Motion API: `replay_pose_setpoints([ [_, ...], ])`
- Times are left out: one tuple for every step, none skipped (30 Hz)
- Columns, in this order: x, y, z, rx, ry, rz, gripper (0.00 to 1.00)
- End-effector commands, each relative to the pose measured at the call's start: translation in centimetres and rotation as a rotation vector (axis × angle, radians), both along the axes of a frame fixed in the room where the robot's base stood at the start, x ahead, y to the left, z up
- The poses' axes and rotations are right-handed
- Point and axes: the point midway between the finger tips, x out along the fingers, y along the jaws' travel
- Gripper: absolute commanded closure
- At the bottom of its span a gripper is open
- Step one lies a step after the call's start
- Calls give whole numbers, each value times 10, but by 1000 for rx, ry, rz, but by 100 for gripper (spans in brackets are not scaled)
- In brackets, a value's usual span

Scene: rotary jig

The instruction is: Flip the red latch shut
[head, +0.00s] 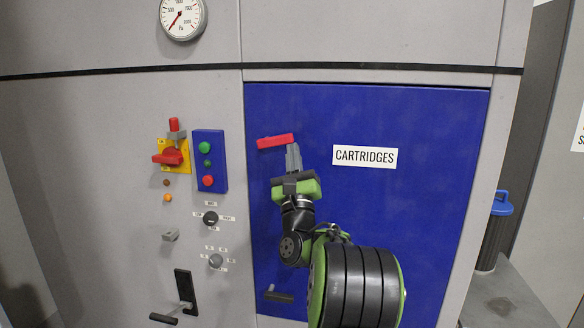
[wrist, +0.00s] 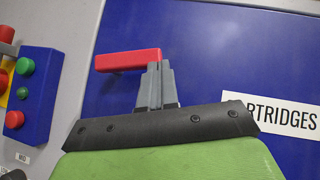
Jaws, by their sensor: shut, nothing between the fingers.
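The red latch (head: 275,141) is a short red bar on the upper left of the blue door marked CARTRIDGES. It lies nearly level, tilted slightly up to the right. In the wrist view the red latch (wrist: 128,60) shows just beyond my fingertips, its right end close to them. My gripper (head: 293,150) is shut and empty, with its fingertips right below the latch's right end. In the wrist view my gripper (wrist: 157,68) has its grey fingers together. I cannot tell whether they touch the latch.
The blue door (head: 430,220) has a dark handle (head: 278,296) low on its left. Left of it are a blue button box (head: 209,160), a red rotary switch (head: 170,156) on a yellow plate, knobs and a black lever (head: 184,290). A blue-lidded bin (head: 490,235) stands at the right.

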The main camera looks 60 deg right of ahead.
Motion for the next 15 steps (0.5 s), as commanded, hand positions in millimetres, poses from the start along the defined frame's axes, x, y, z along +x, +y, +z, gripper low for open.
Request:
replay_pose_setpoints([
  [-3, -1, 2, -20, 35, -5, 100],
  [-3, -1, 5, -32, 61, -4, 100],
  [-3, -1, 8, -47, 97, -5, 100],
  [-3, -1, 11, -58, 124, -6, 100],
  [-3, -1, 13, -70, 150, -5, 100],
  [-3, -1, 17, -85, 185, -5, 100],
  [-3, -1, 20, -95, 212, -4, 100],
  [-3, -1, 23, -107, 238, -4, 100],
  [-3, -1, 26, -121, 273, -4, 100],
  [-2, -1, 29, -133, 300, -4, 100],
  [-2, 0, 32, -145, 326, -3, 100],
  [-2, 0, 36, -159, 361, -4, 100],
  [-1, 0, 39, -170, 386, -3, 100],
  [-1, 0, 41, -180, 413, -3, 100],
  [0, 0, 45, -196, 449, -3, 100],
])
